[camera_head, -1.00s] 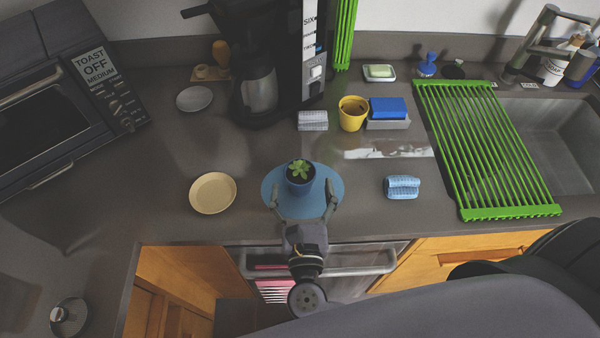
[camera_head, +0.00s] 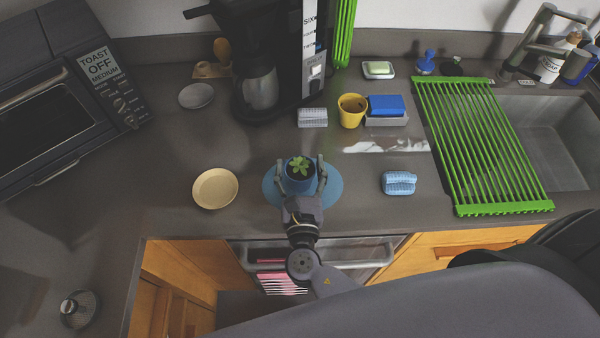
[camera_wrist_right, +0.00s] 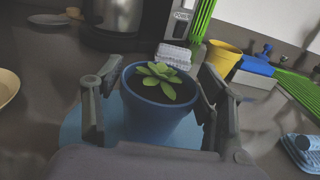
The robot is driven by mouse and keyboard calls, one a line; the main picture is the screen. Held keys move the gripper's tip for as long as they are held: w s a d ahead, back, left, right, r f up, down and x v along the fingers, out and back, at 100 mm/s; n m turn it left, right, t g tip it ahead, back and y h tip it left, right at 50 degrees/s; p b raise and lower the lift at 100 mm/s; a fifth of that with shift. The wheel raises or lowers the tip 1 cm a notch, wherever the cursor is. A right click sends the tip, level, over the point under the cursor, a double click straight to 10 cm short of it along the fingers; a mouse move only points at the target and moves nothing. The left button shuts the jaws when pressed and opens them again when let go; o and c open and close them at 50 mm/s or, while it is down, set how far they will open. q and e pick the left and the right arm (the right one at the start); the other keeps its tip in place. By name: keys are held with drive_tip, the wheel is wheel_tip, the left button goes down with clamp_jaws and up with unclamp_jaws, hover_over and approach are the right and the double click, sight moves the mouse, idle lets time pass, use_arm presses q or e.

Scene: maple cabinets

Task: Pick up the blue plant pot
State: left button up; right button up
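The blue plant pot (camera_head: 298,182) holds a small green plant (camera_head: 300,166) and stands upright on a round blue mat (camera_head: 330,187) near the counter's front edge. My right gripper (camera_head: 301,166) comes from the front, with one finger on each side of the pot. The pot's underside is hidden. My left gripper is not in view.
A cream bowl (camera_head: 215,188) is left of the mat. A blue sponge-like roll (camera_head: 398,183) lies to its right. Behind are a coffee maker (camera_head: 258,70), a yellow cup (camera_head: 351,110) and a blue sponge (camera_head: 386,105). A green rack (camera_head: 480,150) lies by the sink.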

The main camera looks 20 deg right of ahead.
drive_tip(key=c, duration=0.9)
drive_tip(key=shift+r, duration=0.1)
drive_tip(key=shift+c, duration=0.5)
